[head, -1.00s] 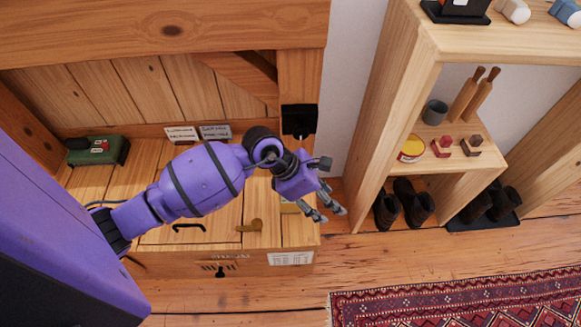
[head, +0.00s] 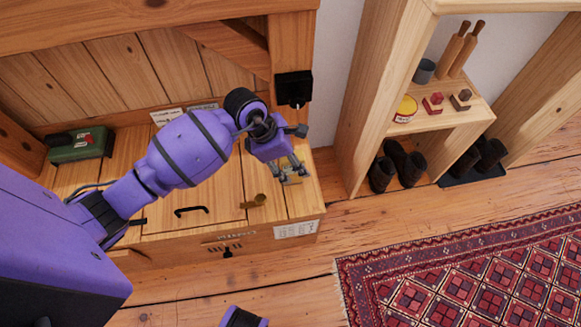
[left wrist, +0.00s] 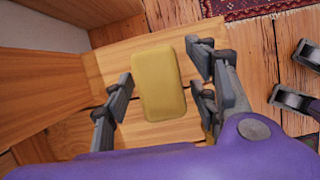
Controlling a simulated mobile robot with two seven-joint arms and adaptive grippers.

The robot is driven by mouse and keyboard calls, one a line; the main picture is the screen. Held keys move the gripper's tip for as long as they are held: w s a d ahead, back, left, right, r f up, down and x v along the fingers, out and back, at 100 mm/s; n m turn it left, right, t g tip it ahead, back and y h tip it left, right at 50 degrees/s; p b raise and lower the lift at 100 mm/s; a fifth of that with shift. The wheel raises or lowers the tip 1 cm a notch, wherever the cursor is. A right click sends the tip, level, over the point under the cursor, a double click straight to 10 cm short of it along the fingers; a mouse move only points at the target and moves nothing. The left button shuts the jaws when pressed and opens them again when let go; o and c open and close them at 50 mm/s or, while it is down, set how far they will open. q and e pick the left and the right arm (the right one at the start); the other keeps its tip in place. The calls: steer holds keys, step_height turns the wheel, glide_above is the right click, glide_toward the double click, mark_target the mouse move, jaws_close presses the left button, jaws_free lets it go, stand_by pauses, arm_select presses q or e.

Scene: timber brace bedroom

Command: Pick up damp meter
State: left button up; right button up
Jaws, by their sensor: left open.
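A yellow, rounded block (left wrist: 158,84), the likely damp meter, lies on the wooden chest top near its right end. No markings on it can be read. In the head view only a small part of it (head: 285,163) shows behind my fingers. My left gripper (head: 292,177) is open above it. In the left wrist view the left gripper's fingers (left wrist: 165,92) stand on either side of the block, with a gap visible at each side. At the right edge of that view, two spread grey fingertips (left wrist: 298,76) look like my right gripper.
A green box (head: 80,145) sits at the chest's left end. Cards (head: 166,116) lean at the back. A black wall box (head: 294,87) is behind my wrist. A wooden shelf (head: 450,117) stands right, with boots (head: 400,163) below. A red rug (head: 470,260) covers the floor.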

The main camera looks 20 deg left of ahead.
arm_select(q)
steer(key=b+x, duration=0.2)
steer(key=x, duration=0.3)
steer(key=shift+d+f, duration=0.1)
steer(key=shift+c, duration=0.7)
steer(key=c, duration=1.1)
